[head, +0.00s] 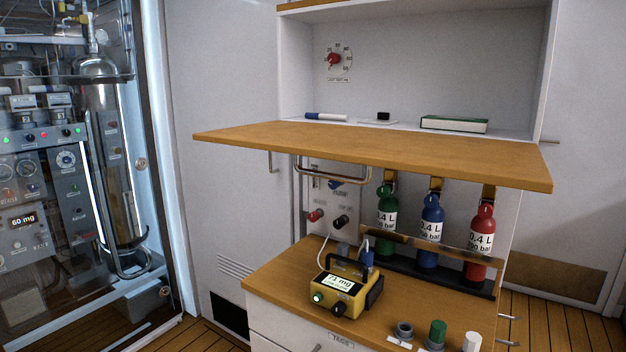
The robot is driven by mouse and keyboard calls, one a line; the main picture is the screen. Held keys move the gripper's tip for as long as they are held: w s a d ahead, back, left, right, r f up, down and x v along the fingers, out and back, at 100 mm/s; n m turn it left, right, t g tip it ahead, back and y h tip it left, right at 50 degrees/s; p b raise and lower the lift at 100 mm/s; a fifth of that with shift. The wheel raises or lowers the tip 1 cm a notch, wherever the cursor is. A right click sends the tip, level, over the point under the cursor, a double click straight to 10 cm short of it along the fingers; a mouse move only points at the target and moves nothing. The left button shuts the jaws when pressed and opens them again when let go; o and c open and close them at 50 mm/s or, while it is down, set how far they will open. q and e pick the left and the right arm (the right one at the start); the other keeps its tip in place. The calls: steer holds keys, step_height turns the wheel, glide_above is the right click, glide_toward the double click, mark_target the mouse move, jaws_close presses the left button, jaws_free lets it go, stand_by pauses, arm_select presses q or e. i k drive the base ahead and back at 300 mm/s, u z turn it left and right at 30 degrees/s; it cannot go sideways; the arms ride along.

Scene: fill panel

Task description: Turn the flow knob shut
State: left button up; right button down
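Several knobs show in the head view, and I cannot read which one is labelled flow. On the lower panel (325,235), under the wooden shelf, are a red knob (316,215), a black knob (341,222) and a blue handle or knob (336,184) partly behind a metal rail. A red knob with a numbered dial (334,58) sits on the back wall above the shelf. A yellow meter (341,295) with a lit display stands on the lower counter; a thin pale hose runs near it up to the panel. Neither gripper is in view.
A wooden shelf (380,150) juts out over the panel, with a metal rail (335,177) below its front. Green (387,207), blue (431,232) and red (479,245) cylinders stand right of the panel. Small caps sit at the counter's front right. A glass-fronted equipment cabinet (75,170) is left.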

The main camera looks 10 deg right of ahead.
mark_target(333, 185)
steer(key=i, duration=0.2)
steer(key=z, duration=0.15)
steer(key=k, duration=0.6)
steer(key=u, duration=4.1)
steer(key=i, duration=0.2)
steer(key=z, duration=2.55)
steer(key=i, duration=2.1)
steer(key=z, duration=1.5)
steer(key=i, duration=1.05)
steer(key=z, duration=1.05)
